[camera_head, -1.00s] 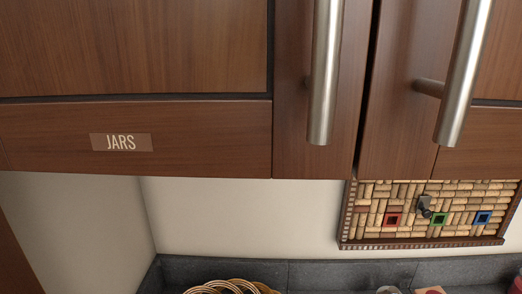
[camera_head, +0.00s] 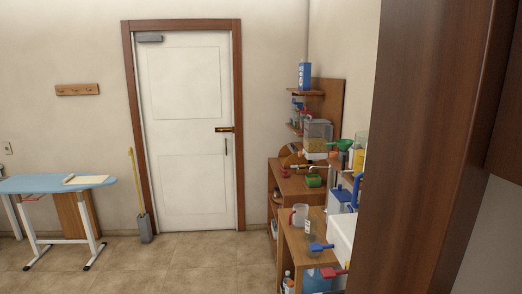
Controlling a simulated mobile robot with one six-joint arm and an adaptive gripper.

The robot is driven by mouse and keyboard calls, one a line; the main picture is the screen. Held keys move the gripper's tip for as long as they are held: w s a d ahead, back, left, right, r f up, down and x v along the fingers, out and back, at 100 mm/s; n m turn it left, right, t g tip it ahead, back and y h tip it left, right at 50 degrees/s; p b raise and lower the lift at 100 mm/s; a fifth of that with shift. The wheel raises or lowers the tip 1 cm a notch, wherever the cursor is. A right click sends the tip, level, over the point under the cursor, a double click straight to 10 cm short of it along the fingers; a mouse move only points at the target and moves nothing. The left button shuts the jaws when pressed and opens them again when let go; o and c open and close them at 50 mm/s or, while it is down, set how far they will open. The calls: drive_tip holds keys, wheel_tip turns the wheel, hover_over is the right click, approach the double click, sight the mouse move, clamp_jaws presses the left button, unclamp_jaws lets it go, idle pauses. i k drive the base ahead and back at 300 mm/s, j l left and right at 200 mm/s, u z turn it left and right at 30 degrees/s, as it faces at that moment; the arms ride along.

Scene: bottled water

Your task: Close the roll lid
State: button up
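I cannot make out a roll lid for certain. A small brown wooden piece with a rounded outline (camera_head: 290,160) stands on the wooden shelf unit right of the door. It is too small and too crowded by other items to tell whether it has a lid, or whether that is open. My gripper is not in view.
A white door (camera_head: 188,130) in a brown frame is shut. An ironing board (camera_head: 52,184) stands at left, and a broom (camera_head: 136,185) leans by the door. A wooden shelf unit (camera_head: 296,186) holds jugs and containers. A tall brown panel (camera_head: 425,150) blocks the right. The middle floor is clear.

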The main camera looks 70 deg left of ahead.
sight(291, 147)
drive_tip(key=u, duration=2)
drive_tip(key=i+j+u, duration=0.15)
drive_tip(key=i+j, duration=0.35)
drive_tip(key=i+j+u, duration=0.1)
drive_tip(key=i+j, duration=0.35)
drive_tip(key=i, duration=0.2)
drive_tip(key=i+j+u, duration=0.15)
drive_tip(key=i+j, duration=0.25)
drive_tip(key=i, duration=2.2)
drive_tip(key=i+z, duration=0.1)
drive_tip(key=i, duration=0.4)
drive_tip(key=i+j+z, duration=0.1)
drive_tip(key=i, duration=0.4)
drive_tip(key=i+j+z, duration=0.1)
drive_tip(key=i, duration=0.35)
drive_tip(key=i+j+z, duration=0.1)
drive_tip(key=i+j, duration=0.15)
drive_tip(key=i, duration=0.25)
drive_tip(key=i+l+z, duration=0.4)
drive_tip(key=i, duration=0.15)
drive_tip(key=i+z, duration=0.4)
drive_tip(key=i, duration=0.15)
